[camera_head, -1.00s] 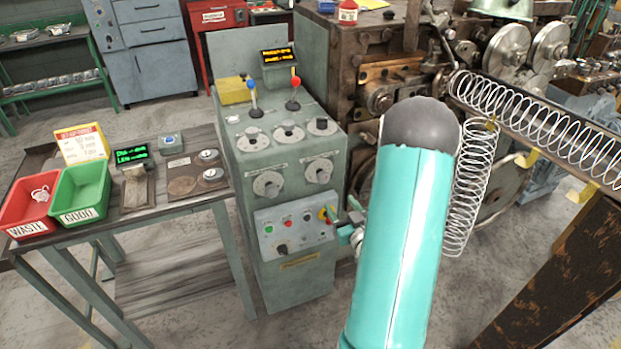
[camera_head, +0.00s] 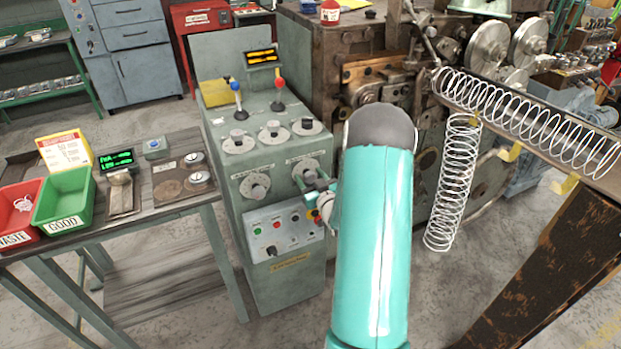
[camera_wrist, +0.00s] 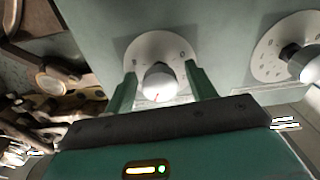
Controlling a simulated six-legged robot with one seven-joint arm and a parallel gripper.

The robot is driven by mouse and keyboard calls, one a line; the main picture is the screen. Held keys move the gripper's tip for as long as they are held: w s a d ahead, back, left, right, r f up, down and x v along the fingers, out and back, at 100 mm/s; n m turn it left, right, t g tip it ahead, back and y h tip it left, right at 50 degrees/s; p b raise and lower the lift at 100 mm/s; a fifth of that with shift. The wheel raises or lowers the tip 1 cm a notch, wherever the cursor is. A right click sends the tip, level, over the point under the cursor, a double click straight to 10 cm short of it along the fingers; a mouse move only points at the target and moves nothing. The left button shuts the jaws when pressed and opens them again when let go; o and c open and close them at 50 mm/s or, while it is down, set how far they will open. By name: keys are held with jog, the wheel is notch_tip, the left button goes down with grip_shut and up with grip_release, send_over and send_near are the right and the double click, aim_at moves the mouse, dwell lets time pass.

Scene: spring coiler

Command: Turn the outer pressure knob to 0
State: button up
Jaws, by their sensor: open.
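The control cabinet (camera_head: 283,270) has two white-dialled knobs side by side on its front: the left pressure knob (camera_head: 255,186) and the right pressure knob (camera_head: 303,168). My gripper (camera_head: 318,184) is at the right one and partly covers it. In the wrist view, my open gripper (camera_wrist: 162,72) has one finger on each side of this knob (camera_wrist: 158,80). Its grey cap shows a small red mark toward the picture's bottom. Gaps show between cap and fingers. The other knob (camera_wrist: 300,62) is at the right there. The dial figures are too small to read surely.
Below the knobs is a button panel (camera_head: 283,232). Two levers with blue and red tops (camera_head: 280,95) stand above. The coiling machine (camera_head: 350,60) and hanging spring (camera_head: 455,180) are to the right. A bench (camera_head: 160,205) with red and green bins stands left.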

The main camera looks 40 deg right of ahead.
jog(key=c, duration=1)
